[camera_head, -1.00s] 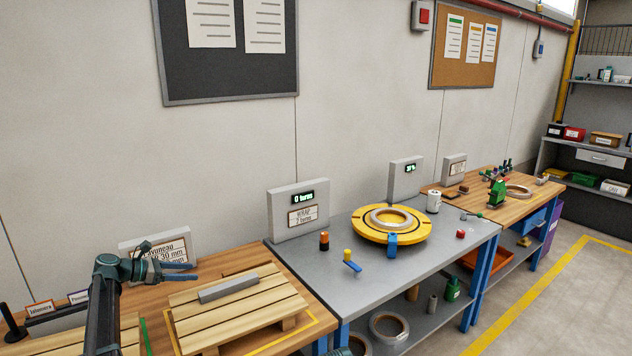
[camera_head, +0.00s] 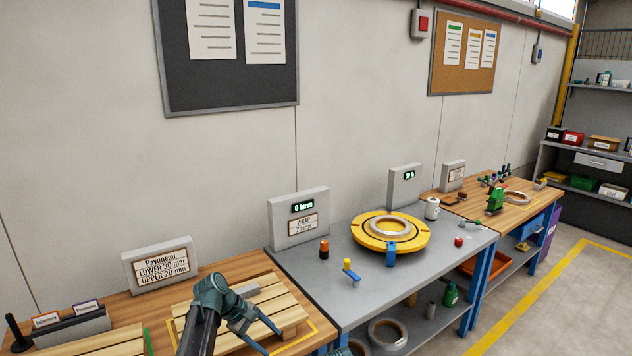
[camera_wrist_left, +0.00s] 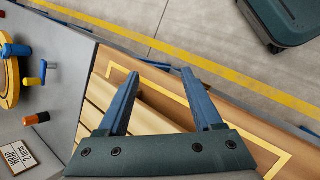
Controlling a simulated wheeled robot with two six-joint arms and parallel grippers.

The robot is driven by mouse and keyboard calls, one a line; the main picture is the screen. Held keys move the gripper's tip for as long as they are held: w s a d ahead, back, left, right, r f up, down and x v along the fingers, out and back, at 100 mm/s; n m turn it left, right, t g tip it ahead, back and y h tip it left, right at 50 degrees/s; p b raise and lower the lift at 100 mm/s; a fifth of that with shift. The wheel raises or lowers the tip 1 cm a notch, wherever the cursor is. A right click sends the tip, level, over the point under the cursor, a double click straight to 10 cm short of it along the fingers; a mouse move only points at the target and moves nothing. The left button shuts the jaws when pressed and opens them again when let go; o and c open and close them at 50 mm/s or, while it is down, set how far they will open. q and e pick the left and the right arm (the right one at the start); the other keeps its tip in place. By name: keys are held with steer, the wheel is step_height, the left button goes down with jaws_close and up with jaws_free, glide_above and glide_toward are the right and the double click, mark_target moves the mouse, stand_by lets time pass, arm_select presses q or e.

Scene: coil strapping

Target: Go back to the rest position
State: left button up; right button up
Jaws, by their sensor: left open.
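My left gripper (camera_head: 272,341) is over the right-hand wooden pallet (camera_head: 283,288) in the head view, with its fingers pointing down and to the right. In the left wrist view its two blue fingers (camera_wrist_left: 160,75) are apart with nothing between them.
A grey bench beside the pallet table carries a yellow turntable (camera_head: 418,241) with a pale coil (camera_head: 374,227), a blue-and-yellow handle (camera_head: 351,273) and an orange-black cylinder (camera_head: 324,249). A sign (camera_head: 159,265) stands behind the pallets. Yellow-lined floor is open at right.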

arm_select(q)
steer(key=s+d+r+m+y+p, duration=0.1)
steer(key=s+d+m+y+p, duration=0.1)
steer(key=s+m, duration=0.5)
steer(key=s+d+r+m+g+y+p, duration=0.1)
steer(key=s+d+m+y, duration=0.4)
steer(key=s, duration=1.1)
steer(key=m+y+p, duration=0.1)
steer(key=m, duration=0.2)
steer(key=shift+s, duration=0.35)
